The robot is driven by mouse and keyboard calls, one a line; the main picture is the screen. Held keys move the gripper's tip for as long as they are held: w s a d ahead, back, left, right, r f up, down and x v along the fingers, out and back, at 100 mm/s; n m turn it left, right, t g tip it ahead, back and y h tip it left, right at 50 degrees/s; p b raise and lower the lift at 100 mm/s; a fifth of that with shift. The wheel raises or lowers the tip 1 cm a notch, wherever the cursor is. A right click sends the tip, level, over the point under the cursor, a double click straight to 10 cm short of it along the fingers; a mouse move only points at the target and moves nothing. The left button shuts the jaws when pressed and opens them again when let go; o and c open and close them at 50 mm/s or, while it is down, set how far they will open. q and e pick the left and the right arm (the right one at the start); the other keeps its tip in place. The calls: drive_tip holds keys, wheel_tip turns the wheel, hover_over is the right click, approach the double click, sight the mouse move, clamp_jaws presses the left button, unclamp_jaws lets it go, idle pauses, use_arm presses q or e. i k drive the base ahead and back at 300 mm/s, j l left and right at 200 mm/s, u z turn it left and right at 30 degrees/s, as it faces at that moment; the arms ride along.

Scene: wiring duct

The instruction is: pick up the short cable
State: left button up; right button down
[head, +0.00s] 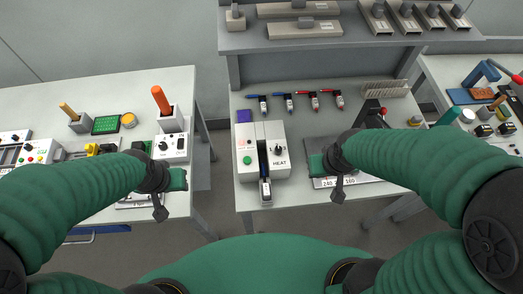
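My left gripper (160,212) points down over the front right of the left table, far from the row.
A comb-like rack (384,88) stands back right. A shelf (345,38) overhangs the back. A floor gap separates the left table.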

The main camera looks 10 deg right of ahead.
sight(266, 195)
drive_tip(key=k+l, duration=0.25)
drive_tip(key=k+j, duration=0.1)
drive_tip(key=j+z, duration=0.15)
drive_tip(key=z, duration=0.25)
drive_tip(key=j+z, duration=0.15)
drive_tip(key=z, duration=0.3)
drive_tip(key=j+z, duration=0.2)
drive_tip(key=z, duration=0.2)
drive_tip(key=j+z, duration=0.15)
drive_tip(key=z, duration=0.25)
